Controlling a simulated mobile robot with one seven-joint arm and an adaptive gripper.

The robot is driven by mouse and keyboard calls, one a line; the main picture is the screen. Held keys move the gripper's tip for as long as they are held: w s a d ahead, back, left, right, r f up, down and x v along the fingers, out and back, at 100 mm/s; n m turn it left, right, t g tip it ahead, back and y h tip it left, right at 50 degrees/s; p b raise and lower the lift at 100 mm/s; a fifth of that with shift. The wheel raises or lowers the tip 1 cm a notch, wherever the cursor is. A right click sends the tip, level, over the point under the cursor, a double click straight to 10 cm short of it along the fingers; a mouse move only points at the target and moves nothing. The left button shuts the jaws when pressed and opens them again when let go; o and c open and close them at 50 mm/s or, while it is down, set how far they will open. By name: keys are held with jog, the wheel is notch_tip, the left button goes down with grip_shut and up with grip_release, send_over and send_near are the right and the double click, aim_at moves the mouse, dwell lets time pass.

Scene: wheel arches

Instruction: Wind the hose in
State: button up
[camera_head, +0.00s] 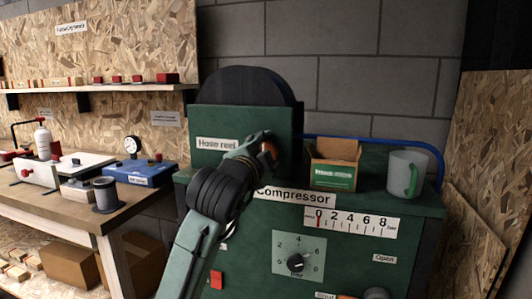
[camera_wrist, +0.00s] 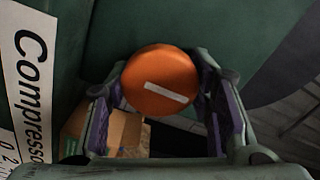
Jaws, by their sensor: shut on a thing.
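The hose reel is a dark round drum (camera_head: 245,82) behind a green housing (camera_head: 222,120) labelled "Hose reel", on top of the green compressor (camera_head: 240,240). A blue hose (camera_head: 375,138) runs from near the housing along the wall and bends down at the right edge. My gripper (camera_head: 265,150) is at the housing's lower right front. In the wrist view my gripper (camera_wrist: 163,95) is shut on a round orange knob (camera_wrist: 160,72) with a white stripe. In the head view only a bit of the knob (camera_head: 269,148) shows; my gripper hides the rest.
A pressure dial (camera_head: 296,262) is on the front. A cluttered workbench (camera_head: 125,215) stands at left.

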jog(key=o, duration=1.2)
jog(key=v, duration=1.2)
